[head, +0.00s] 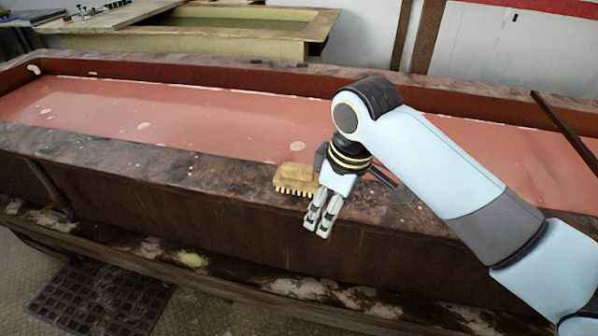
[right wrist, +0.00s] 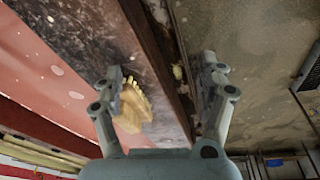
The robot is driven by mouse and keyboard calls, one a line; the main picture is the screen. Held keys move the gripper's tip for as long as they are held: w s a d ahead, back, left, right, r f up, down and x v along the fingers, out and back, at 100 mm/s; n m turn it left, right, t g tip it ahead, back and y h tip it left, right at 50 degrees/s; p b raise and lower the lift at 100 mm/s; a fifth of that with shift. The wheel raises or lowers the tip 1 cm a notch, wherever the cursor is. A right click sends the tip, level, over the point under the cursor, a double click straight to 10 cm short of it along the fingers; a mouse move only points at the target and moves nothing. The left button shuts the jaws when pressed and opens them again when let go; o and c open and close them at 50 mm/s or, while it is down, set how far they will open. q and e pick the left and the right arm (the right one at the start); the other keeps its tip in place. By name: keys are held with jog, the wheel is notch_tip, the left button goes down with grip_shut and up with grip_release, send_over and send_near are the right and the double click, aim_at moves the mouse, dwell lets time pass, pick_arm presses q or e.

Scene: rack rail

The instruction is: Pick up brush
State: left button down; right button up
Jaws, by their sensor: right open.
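The brush (head: 296,179) is a tan block with pale bristles. It lies on the near ledge of the long reddish trough in the head view, bristles toward the front. My right gripper (head: 320,222) is just to the right and in front of the brush, fingers pointing down over the ledge's front edge. In the right wrist view the gripper (right wrist: 164,85) is open and empty, with its fingers wide apart. The brush (right wrist: 132,106) shows there beside the left finger, partly hidden behind it. I cannot tell whether they touch. My left gripper is not in view.
The trough's near ledge (head: 130,152) is wide, stained and mostly clear. A dark-handled tool (head: 392,186) lies on the ledge behind my right gripper. A dark bar (head: 565,125) leans across the trough at the right. A second basin (head: 230,38) stands behind.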

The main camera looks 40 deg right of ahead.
aim_at(300, 166)
jog(key=w+r+n, duration=0.1)
jog(key=w+r, duration=0.1)
jog(key=w, duration=0.1)
jog(key=w+d+r+n, duration=0.1)
jog(key=w+r, duration=0.2)
jog(key=w+r+n+g+p, duration=0.1)
jog(key=w+r, duration=0.1)
jog(key=w, duration=0.1)
jog(key=shift+w+d+r+y, duration=0.2)
jog(key=shift+w+d+y, duration=0.2)
jog(key=f, duration=0.4)
jog(key=shift+w+a+f, duration=0.2)
jog(key=shift+w+f, duration=0.05)
jog(key=shift+w, duration=0.05)
jog(key=shift+w+f+p, duration=0.2)
jog(key=shift+f, duration=0.7)
jog(key=shift+w+f+p, duration=0.15)
jog(key=shift+w+f, duration=0.1)
jog(key=shift+f, duration=0.6)
jog(key=shift+w+f+p, duration=0.2)
jog(key=shift+f, duration=0.7)
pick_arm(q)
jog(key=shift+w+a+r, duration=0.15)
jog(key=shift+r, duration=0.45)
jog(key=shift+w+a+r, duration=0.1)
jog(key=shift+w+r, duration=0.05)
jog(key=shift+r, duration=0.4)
pick_arm(e)
jog(key=c, duration=1.3)
